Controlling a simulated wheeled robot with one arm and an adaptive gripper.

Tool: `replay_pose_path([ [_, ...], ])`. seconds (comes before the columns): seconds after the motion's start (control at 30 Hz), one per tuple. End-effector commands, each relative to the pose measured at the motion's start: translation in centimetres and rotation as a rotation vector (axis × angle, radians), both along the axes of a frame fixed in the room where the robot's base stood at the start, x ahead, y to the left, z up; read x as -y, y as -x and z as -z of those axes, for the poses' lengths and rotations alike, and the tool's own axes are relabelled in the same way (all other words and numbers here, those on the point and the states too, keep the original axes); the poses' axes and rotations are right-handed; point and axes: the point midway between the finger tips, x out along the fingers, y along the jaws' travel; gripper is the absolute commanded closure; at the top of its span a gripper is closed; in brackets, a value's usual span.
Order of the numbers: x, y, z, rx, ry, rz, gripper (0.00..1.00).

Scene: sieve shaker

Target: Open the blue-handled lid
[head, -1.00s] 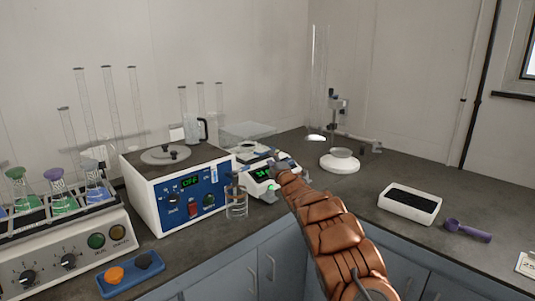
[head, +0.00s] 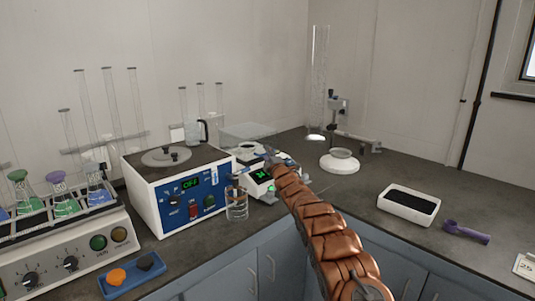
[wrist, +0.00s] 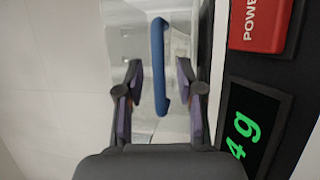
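The blue handle (wrist: 158,65) runs upright through the middle of the wrist view, on a clear lid (wrist: 127,42). In the head view, a clear box-like cover (head: 245,131) shows behind the balance (head: 258,181), but its handle cannot be made out. My gripper (wrist: 155,85) is open, one purple-padded finger on each side of the handle's lower part. Gaps show between the handle and both fingers; depth is unclear. In the head view, my gripper (head: 268,153) is over the balance area, small and partly hidden by my arm.
In the wrist view, a green display (wrist: 245,130) and a red POWER button (wrist: 262,22) are at the right. In the head view, a blue-fronted white machine (head: 178,190) and a glass beaker (head: 236,203) stand close left of my arm.

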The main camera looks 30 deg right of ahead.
Motion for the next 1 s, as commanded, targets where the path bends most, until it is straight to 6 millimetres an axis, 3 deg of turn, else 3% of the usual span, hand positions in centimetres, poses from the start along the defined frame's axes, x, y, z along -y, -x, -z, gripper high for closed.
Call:
replay_pose_path([
  [0.5, 0.25, -0.3, -0.14, 0.0, 0.002, 0.005, 0.64],
  [0.83, 0.27, -0.29, -0.13, 0.0, 0.002, 0.005, 0.98],
  [1.0, 0.28, -0.29, -0.13, 0.0, 0.002, 0.005, 1.0],
])
